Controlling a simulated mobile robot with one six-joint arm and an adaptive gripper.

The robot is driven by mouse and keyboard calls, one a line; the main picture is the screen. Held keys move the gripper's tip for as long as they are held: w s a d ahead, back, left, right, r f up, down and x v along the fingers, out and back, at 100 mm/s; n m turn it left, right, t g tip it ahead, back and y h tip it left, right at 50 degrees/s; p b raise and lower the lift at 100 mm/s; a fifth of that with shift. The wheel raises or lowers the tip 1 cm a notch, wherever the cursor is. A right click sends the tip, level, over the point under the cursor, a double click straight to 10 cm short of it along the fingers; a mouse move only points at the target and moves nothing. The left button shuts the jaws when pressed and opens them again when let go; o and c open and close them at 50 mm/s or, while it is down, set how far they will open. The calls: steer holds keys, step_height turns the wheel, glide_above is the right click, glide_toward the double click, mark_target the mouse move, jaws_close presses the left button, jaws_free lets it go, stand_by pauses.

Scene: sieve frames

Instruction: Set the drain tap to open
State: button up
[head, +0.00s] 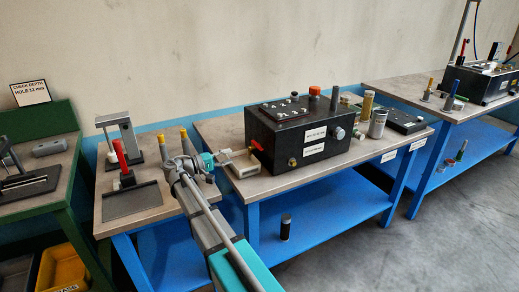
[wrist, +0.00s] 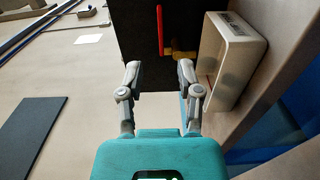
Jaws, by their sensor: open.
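The drain tap is a red lever (head: 257,146) on the left end of a black box (head: 312,128). In the wrist view the red lever (wrist: 160,30) lies lengthwise up the picture, with a yellow brass part (wrist: 182,54) running off to the right from near its lower end. My gripper (head: 224,156) is to the left of the tap in the head view. In the wrist view my gripper (wrist: 159,70) is open and empty, with the lever beyond and between its fingertips, apart from them. Whether the tap is open or closed I cannot tell.
A beige tray (wrist: 238,38) with a label stands right of the brass part in the wrist view, close to my right finger. In the head view a lower bench with a red-handled press (head: 122,160) and a dark plate (head: 132,201) is to the left.

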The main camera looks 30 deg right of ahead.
mark_target(258, 148)
steer(key=d, duration=1.3)
steer(key=shift+d, duration=0.2)
steer(key=shift+c, duration=0.3)
jaws_close()
